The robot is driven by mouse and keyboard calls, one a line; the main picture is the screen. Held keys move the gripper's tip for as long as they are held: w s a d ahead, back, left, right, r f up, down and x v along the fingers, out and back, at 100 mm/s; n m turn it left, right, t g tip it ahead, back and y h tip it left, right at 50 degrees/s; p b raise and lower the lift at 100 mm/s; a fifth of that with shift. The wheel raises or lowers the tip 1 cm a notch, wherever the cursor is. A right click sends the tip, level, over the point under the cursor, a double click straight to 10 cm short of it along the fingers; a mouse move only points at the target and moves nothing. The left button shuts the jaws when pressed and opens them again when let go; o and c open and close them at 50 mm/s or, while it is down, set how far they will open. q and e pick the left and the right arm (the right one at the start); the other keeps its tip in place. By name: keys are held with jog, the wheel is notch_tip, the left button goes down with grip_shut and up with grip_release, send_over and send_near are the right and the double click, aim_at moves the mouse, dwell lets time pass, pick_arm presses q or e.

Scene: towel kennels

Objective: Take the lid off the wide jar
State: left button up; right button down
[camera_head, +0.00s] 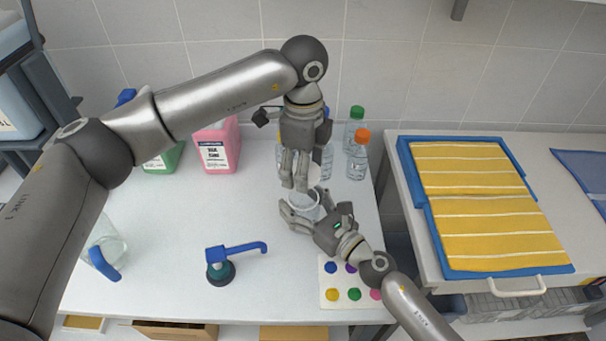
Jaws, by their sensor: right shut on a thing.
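A clear jar with a pale rim (303,202) stands on the white table towards its right side. My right gripper (306,211) reaches in from the lower right and is shut on the jar, with a finger on either side of it. My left gripper (294,184) points down from above, its fingertips at the jar's far upper edge. Its fingers are close together, and I cannot tell whether they hold anything. A pale patch (314,176) shows just right of the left fingers; I cannot tell whether it is the lid. The grippers partly hide the jar.
Bottles with green (356,115) and orange caps (362,135) stand behind the grippers. A colour-dot card (331,294) lies in front. The table's left middle is clear.

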jog(key=shift+c, duration=1.1)
grip_release()
jog(key=shift+f, duration=0.1)
jog(key=v, duration=1.2)
